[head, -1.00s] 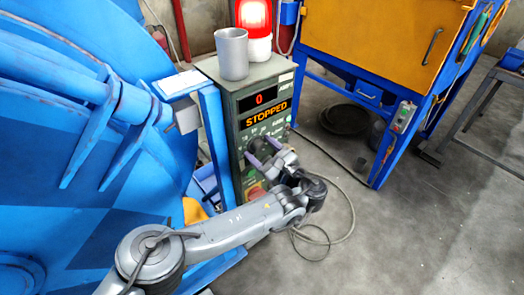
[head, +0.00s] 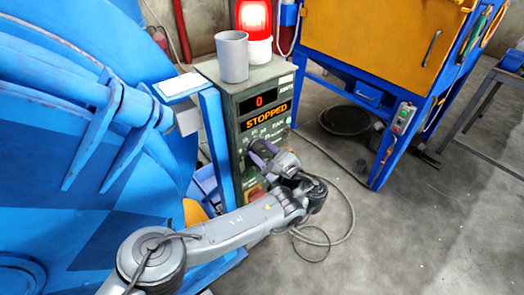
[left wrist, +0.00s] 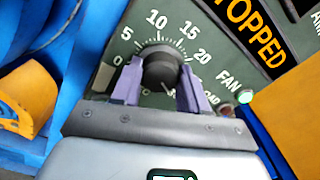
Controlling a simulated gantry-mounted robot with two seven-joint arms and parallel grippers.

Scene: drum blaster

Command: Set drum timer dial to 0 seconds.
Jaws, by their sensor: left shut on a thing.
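The timer dial (left wrist: 162,66) is a dark round knob on the green control panel, inside a white scale marked 0, 5, 10, 15, 20. My left gripper (left wrist: 158,78) has its purple fingers on both sides of the knob and is shut on it. The knob's pointer mark is not clear to me. In the head view my left gripper (head: 261,154) is at the panel front and hides the dial. The red display (head: 264,99) above reads 0, and the line below reads STOPPED (head: 264,116). My right gripper is not in view.
A grey cup (head: 232,56) and a lit red beacon (head: 254,18) stand on top of the control box. The blue drum machine (head: 60,130) is close on the left. A lit green button (left wrist: 245,96) is right of the dial. Open floor lies to the right.

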